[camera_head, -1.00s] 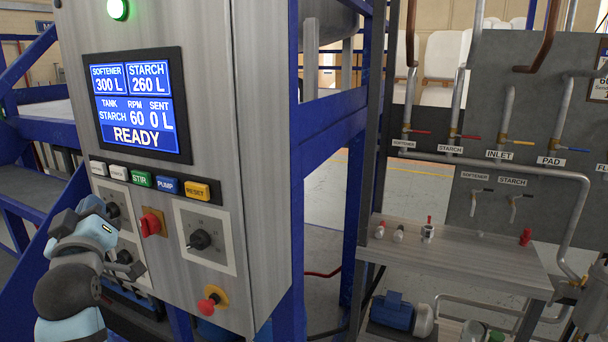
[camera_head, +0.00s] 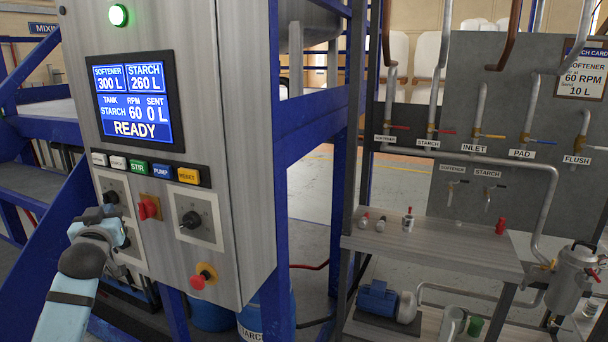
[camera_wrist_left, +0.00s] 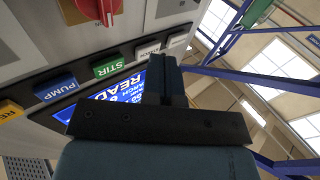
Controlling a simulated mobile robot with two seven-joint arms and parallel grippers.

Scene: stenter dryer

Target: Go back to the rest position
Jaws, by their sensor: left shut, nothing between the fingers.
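My left gripper (camera_head: 122,228) is shut and empty. In the head view it is in front of the lower left of the grey control cabinet (camera_head: 232,130), near the left-hand knob plates. In the left wrist view the shut fingers (camera_wrist_left: 166,80) show before the panel, with the STIR button (camera_wrist_left: 110,66) and the red switch (camera_wrist_left: 98,8) close by. Whether it touches the panel I cannot tell. The cabinet screen (camera_head: 130,103) reads READY, with starch tank, 60 RPM and 0 L sent. My right gripper is not in view.
A red stop knob (camera_head: 200,279) sticks out low on the cabinet. Blue frame posts (camera_head: 280,230) stand beside it. Clear floor (camera_head: 312,205) shows between.

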